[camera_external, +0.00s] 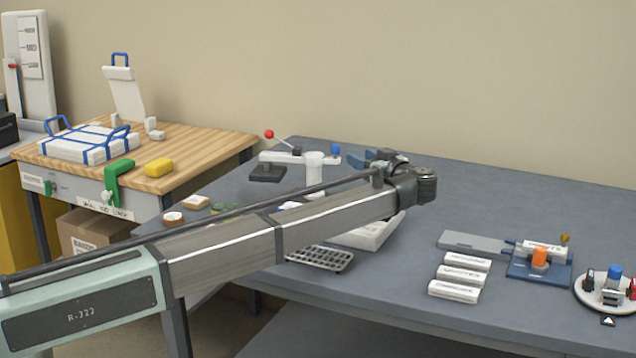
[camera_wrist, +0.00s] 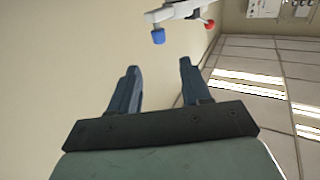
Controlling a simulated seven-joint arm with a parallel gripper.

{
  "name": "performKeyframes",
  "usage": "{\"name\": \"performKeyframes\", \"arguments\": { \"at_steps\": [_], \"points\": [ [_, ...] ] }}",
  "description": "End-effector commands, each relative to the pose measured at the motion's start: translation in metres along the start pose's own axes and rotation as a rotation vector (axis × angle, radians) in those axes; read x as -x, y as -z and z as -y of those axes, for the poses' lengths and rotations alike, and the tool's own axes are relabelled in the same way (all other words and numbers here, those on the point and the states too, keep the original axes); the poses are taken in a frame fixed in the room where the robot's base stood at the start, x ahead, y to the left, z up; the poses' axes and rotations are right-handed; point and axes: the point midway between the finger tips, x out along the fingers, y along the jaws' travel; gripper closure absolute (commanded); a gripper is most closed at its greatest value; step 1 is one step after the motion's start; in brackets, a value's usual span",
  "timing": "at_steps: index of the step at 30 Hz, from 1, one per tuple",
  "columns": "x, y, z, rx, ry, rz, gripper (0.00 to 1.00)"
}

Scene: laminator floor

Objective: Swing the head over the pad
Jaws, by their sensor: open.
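A white swing arm (camera_external: 275,157) sits on a white post (camera_external: 314,170) at the back of the grey table. It carries a red-ball lever (camera_external: 269,134) and a blue knob (camera_external: 336,149) at its right end. A dark block (camera_external: 268,173), perhaps the pad, lies below the arm's left end. My gripper (camera_external: 357,159) is open and empty, just right of the blue knob. In the wrist view my gripper (camera_wrist: 158,68) has its fingers apart, with the blue knob (camera_wrist: 158,37) and the red ball (camera_wrist: 210,24) beyond them. Any contact cannot be told.
My arm crosses the table's front left and hides part of a white tray (camera_external: 375,236). A black grid (camera_external: 320,259), white rolls (camera_external: 462,275), a blue fixture (camera_external: 540,262) and a round white plate (camera_external: 590,300) lie in front and right. The back right table is clear.

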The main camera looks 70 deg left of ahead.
Motion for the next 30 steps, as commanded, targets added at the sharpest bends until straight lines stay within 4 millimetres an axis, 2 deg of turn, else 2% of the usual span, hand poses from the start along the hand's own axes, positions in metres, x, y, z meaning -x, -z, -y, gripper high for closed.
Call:
{"name": "performKeyframes", "arguments": {
  "at_steps": [12,18,24,30],
  "points": [
    [-0.073,0.000,0.000,-0.002,0.001,0.000,0.52],
    [-0.101,0.000,0.000,-0.002,0.000,0.000,0.52],
    [-0.117,0.000,-0.001,-0.003,-0.001,0.000,0.52],
    [-0.122,0.000,0.000,-0.003,-0.002,0.000,0.52]
  ]
}}
